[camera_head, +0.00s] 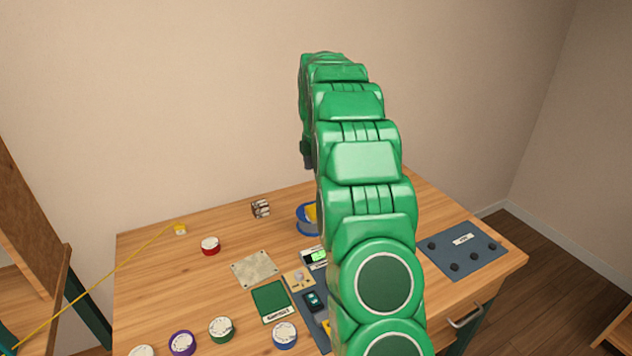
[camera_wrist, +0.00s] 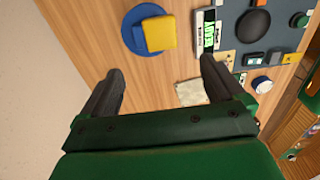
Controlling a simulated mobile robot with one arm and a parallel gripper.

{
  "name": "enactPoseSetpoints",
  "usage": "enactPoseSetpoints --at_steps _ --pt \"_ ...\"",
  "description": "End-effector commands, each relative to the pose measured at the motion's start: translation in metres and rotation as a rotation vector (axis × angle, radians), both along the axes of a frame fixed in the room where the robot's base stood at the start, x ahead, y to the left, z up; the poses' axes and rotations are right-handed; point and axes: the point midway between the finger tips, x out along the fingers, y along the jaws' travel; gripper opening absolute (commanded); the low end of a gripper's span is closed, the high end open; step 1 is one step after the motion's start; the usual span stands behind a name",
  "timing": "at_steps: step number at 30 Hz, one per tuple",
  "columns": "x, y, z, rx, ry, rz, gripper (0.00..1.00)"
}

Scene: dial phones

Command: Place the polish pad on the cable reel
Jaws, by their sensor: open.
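The blue round cable reel (camera_head: 302,226) sits at the back of the wooden table, partly hidden behind my arm. It also shows at the top of the wrist view (camera_wrist: 131,39). A yellow block, which looks like the polish pad (camera_wrist: 160,33), lies on the reel, off its centre and overlapping its right edge in the wrist view. The pad also shows in the head view (camera_head: 312,212), partly hidden. My gripper (camera_wrist: 160,66) is open, with nothing between its fingers, and apart from the pad and reel.
A beige square plate (camera_head: 253,268), a green card (camera_head: 271,302) and a phone board with a lit display (camera_head: 317,256) lie near the reel. Several round lidded tins stand along the front and left. A blue-grey mat (camera_head: 462,250) lies at right.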

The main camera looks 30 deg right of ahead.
Motion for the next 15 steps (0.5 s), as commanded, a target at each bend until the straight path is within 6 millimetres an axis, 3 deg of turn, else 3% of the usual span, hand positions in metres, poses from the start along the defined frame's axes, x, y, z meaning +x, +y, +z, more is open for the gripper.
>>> enactPoseSetpoints --at_steps 10,15 --pt "-0.001 0.001 0.011 0.001 0.003 -0.002 0.95" --pt "-0.013 0.016 0.021 0.003 0.005 -0.052 0.95"
